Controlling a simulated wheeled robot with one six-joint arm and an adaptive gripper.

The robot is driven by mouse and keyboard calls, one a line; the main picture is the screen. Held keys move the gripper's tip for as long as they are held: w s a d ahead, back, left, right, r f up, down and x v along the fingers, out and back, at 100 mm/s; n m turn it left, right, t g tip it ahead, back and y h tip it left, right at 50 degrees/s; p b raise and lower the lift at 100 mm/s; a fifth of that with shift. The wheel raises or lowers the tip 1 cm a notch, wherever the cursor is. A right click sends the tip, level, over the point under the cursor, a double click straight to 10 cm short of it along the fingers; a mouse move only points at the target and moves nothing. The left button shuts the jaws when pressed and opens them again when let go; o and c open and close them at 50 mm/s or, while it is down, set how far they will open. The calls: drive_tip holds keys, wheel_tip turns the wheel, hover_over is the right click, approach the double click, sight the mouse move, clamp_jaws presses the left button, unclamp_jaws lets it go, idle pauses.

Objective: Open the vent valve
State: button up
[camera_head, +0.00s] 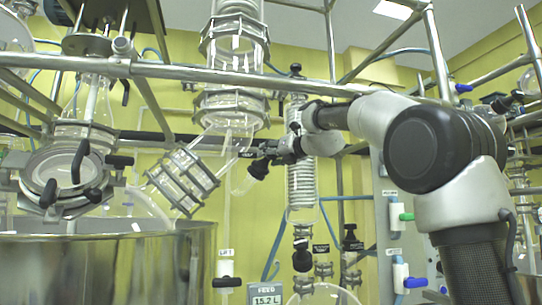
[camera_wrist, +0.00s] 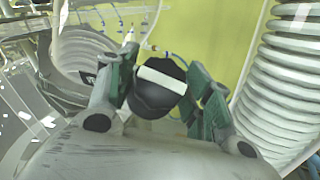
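In the wrist view a round black knob (camera_wrist: 157,92) with a white band across its face sits between the two dark green finger pads of my gripper (camera_wrist: 163,70). The left pad lies right at the knob's edge. Contact on the right side is not clear. In the head view my gripper (camera_head: 262,158) reaches left from the arm, below the large glass column at the centre. A small black knob (camera_head: 258,169) shows at its fingertips. I cannot tell whether this knob is the vent valve; no label shows beside it. The valve's stem is hidden.
A glass column (camera_head: 234,50) rises just above my gripper. A coiled condenser (camera_head: 302,178) stands close behind it. A clamped glass joint (camera_head: 182,180) lies to the left, above a steel vessel (camera_head: 100,268). A metal rail (camera_head: 230,74) crosses above.

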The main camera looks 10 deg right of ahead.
drive_tip(key=c, duration=0.5)
drive_tip(key=shift+d+n+y, duration=0.1)
drive_tip(key=shift+n+y, duration=0.3)
drive_tip(key=shift+n+g+y, duration=0.3)
drive_tip(key=shift+n+y, duration=0.1)
drive_tip(key=shift+n, duration=0.3)
drive_tip(key=n+g+y, duration=0.1)
drive_tip(key=n+y, duration=0.1)
drive_tip(key=n, duration=0.1)
drive_tip(key=n+g+y, duration=0.2)
drive_tip(key=n, duration=0.1)
drive_tip(key=shift+w, duration=0.1)
drive_tip(key=n+g+y, duration=0.1)
drive_tip(key=n+g, duration=0.1)
drive_tip(key=n+g+y, duration=0.1)
drive_tip(key=n, duration=0.2)
drive_tip(key=shift+f+g+y, duration=0.1)
drive_tip(key=shift+g+y, duration=0.2)
drive_tip(key=shift+g, duration=0.1)
drive_tip(key=shift+n+g, duration=0.9)
drive_tip(key=shift+n, duration=0.6)
drive_tip(key=shift+n+g+y, duration=0.3)
drive_tip(key=shift+n+g, duration=0.5)
drive_tip(key=shift+n, duration=0.2)
drive_tip(key=o, duration=1.1)
